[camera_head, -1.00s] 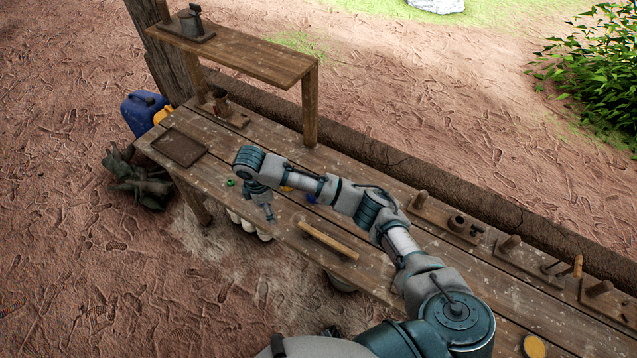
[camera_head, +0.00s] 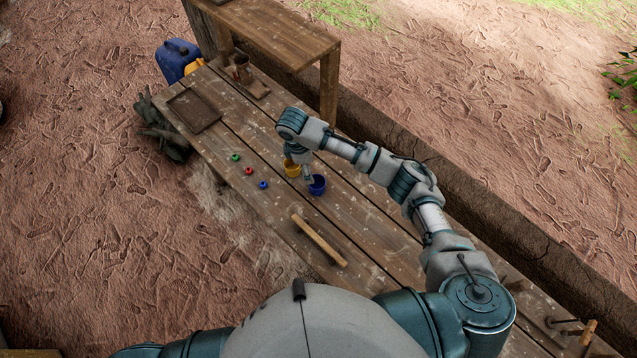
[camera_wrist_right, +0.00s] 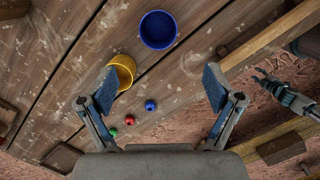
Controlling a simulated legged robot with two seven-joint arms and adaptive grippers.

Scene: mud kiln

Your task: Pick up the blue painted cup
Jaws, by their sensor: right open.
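The blue cup (camera_head: 317,185) stands on the wooden bench, partly behind my right gripper in the head view. In the right wrist view the blue cup (camera_wrist_right: 158,30) is whole, with its open mouth showing, beyond my fingertips. My right gripper (camera_wrist_right: 160,88) is open and empty, its fingers wide apart. In the head view my right gripper (camera_head: 306,172) hangs beside the blue cup; any contact cannot be told. What seems to be my left gripper (camera_wrist_right: 270,80) is small at the right of the wrist view.
A yellow cup (camera_head: 292,169) stands close left of the blue cup. Green (camera_head: 235,157), red (camera_head: 249,171) and blue (camera_head: 263,185) balls lie near the bench's front edge. A wooden bar (camera_head: 320,240) lies nearer me. A dark tray (camera_head: 194,110) and a raised shelf (camera_head: 275,35) are farther back.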

